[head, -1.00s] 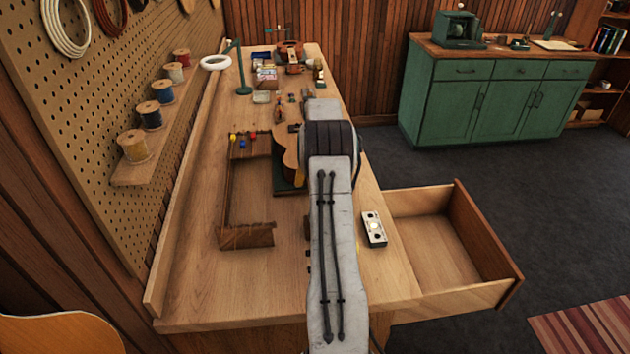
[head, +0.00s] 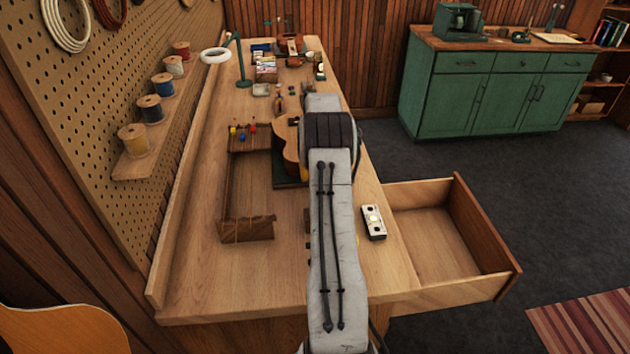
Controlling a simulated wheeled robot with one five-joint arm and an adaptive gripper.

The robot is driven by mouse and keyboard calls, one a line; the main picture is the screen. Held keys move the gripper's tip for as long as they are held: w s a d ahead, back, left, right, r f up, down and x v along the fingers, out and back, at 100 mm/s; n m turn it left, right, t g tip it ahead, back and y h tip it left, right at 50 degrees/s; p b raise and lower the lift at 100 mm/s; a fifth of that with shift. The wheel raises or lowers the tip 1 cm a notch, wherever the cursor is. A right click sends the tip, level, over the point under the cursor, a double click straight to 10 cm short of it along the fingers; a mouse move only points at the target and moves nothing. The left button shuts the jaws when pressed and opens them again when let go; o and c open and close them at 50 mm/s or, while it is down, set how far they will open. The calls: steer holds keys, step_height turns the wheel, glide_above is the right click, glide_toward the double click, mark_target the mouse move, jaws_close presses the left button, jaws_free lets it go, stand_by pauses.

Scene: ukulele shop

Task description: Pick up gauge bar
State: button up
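A small pale block with dark ends and round marks (head: 373,222) lies on the workbench (head: 200,290), near its right edge and beside the open drawer. It may be the gauge bar, but I cannot tell for sure. My arm reaches forward over the bench, just left of this block. My gripper is hidden beyond the arm, so its state and hold do not show.
An open, empty-looking drawer (head: 435,240) juts out right of the bench. A wooden rack (head: 247,228) and a ukulele body (head: 290,150) lie left of my arm. A ring lamp (head: 240,70) and small items stand farther back. The front left bench top is clear.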

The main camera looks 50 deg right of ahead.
steer(key=c, duration=0.4)
steer(key=shift+r, duration=0.15)
